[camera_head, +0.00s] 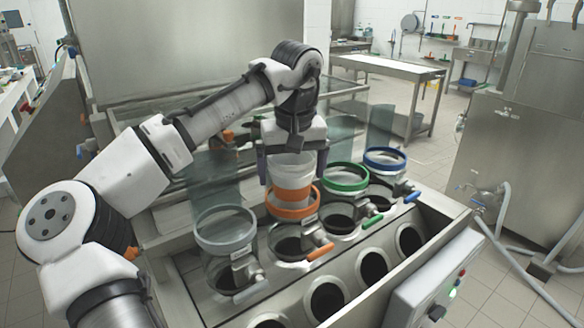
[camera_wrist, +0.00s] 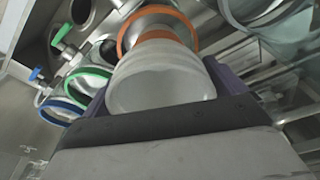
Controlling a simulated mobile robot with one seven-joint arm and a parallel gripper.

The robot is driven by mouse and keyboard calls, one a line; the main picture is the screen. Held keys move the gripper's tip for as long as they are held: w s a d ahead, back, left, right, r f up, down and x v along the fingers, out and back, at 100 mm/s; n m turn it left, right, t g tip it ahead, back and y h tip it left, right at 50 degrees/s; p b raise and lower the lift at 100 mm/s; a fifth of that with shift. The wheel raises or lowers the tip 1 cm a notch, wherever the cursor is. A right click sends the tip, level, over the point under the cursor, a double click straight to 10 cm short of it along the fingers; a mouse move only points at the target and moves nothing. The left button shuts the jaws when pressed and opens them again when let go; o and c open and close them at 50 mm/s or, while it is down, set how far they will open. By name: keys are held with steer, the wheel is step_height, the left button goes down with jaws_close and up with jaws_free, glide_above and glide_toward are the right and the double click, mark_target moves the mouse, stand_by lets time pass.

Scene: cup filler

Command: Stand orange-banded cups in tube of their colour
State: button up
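My gripper (camera_head: 293,175) points down over the row of tubes, its dark fingers on both sides of a whitish translucent cup (camera_head: 292,169). The fingers appear to press on the cup's sides. In the wrist view the cup (camera_wrist: 160,88) shows its wide end towards the camera, between the fingers. The orange-rimmed tube (camera_head: 293,212) is directly below the cup. Its orange ring (camera_wrist: 188,22) shows around the cup's far end in the wrist view. The cup looks upright and lined up with the tube; how far it reaches into the rim is hard to tell.
A pale-rimmed tube (camera_head: 225,246) stands to the left, a green-rimmed tube (camera_head: 346,190) and a blue-rimmed tube (camera_head: 386,167) to the right. Coloured levers, such as the orange one (camera_head: 320,252), stick out in front. Several round holes lie in the steel counter before them.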

steer(key=shift+o, duration=0.2)
steer(key=shift+r, duration=0.1)
steer(key=r, duration=0.4)
steer(key=s+r, duration=0.1)
steer(key=r, duration=0.7)
steer(key=shift+s+d, duration=0.25)
steer(key=shift+s, duration=0.15)
stand_by(0.6)
